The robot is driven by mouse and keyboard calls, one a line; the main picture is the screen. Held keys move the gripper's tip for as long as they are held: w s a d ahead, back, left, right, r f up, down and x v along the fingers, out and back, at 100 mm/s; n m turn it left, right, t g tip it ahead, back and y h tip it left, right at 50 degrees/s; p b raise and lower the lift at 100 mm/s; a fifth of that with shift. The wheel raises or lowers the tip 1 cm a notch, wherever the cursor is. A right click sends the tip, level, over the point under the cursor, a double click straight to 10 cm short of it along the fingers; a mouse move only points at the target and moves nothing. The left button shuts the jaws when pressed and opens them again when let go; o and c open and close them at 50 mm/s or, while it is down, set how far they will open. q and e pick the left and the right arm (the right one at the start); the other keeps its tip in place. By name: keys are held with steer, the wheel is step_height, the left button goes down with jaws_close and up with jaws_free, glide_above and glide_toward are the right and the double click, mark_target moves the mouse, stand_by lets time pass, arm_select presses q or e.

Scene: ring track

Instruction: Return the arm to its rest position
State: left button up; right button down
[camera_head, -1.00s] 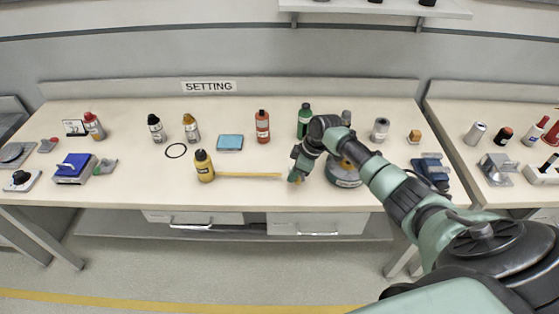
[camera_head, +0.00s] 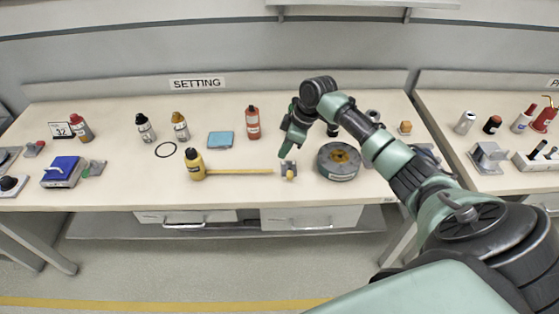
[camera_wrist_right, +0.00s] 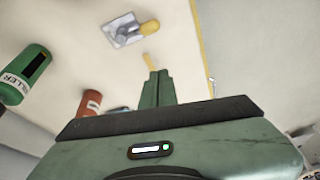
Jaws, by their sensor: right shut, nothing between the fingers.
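My right arm comes in from the lower right in the head view and reaches over the SETTING bench (camera_head: 110,188). Its gripper (camera_head: 284,153) points down, just above a small grey and yellow piece (camera_head: 289,171) near the bench's front edge. In the wrist view the fingers (camera_wrist_right: 157,80) are together with nothing between them. A grey plate with a yellow handle (camera_wrist_right: 125,30) lies beyond them, apart from the fingertips. My left gripper is not in view.
A round grey reel (camera_head: 337,174) sits right of the gripper. A red bottle (camera_head: 253,122) stands behind. The front middle-left of the bench is clear.

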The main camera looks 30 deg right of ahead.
steer(key=shift+w+r, duration=0.15)
steer(key=shift+r, duration=0.1)
stand_by(0.4)
